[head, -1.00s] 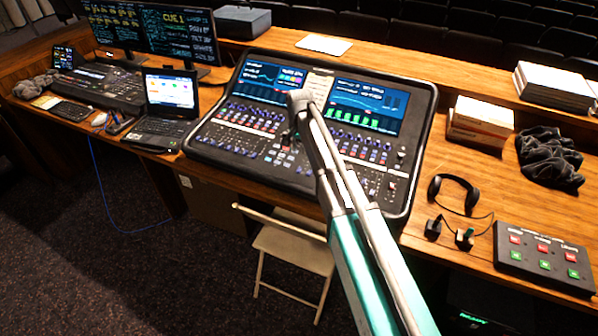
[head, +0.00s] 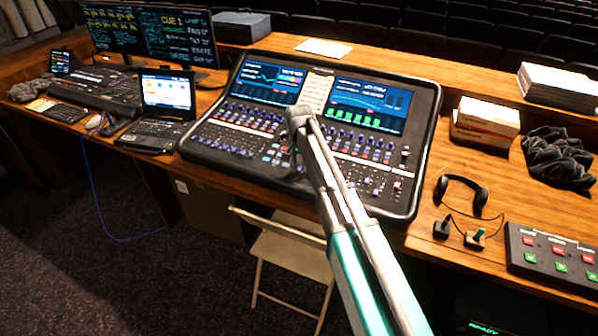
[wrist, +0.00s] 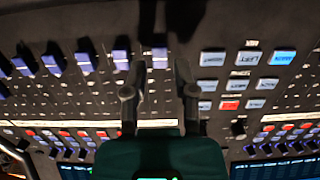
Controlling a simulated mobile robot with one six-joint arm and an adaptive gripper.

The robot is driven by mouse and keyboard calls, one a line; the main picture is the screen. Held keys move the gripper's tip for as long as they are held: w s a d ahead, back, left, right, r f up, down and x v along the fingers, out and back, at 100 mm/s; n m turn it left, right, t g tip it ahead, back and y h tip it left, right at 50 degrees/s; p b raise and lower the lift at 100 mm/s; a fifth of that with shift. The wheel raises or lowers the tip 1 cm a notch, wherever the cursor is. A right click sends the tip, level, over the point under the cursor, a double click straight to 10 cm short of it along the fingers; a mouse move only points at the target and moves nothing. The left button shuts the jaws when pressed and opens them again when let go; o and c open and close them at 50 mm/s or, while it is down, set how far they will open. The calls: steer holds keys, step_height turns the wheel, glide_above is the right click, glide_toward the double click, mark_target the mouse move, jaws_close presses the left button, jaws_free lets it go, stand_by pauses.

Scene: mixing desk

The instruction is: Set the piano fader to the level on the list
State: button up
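The mixing console (head: 190,147) has two lit screens and rows of faders and buttons. A narrow pale paper strip with lines of writing (head: 317,92) lies between the screens; its text is too small to read. My gripper (head: 293,158) is low over the middle of the console, partly hidden by my arm. In the wrist view, my gripper (wrist: 158,78) has its two fingers apart, with one shadowed fader cap (wrist: 160,58) between them. More blue fader caps (wrist: 86,58) stand in a row to the left. I cannot tell which fader is the piano or whether the fingers touch the cap.
Lit square buttons (wrist: 247,72) are right of the fingers in the wrist view. A laptop (head: 165,100) stands left of the console. Headphones (head: 462,185), a button box (head: 555,255) and white boxes (head: 485,122) are on the right. A folding chair (head: 290,245) stands in front.

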steer(key=shift+f+b, duration=0.7)
steer(key=shift+f, duration=0.3)
steer(key=shift+c, duration=0.3)
jaws_close()
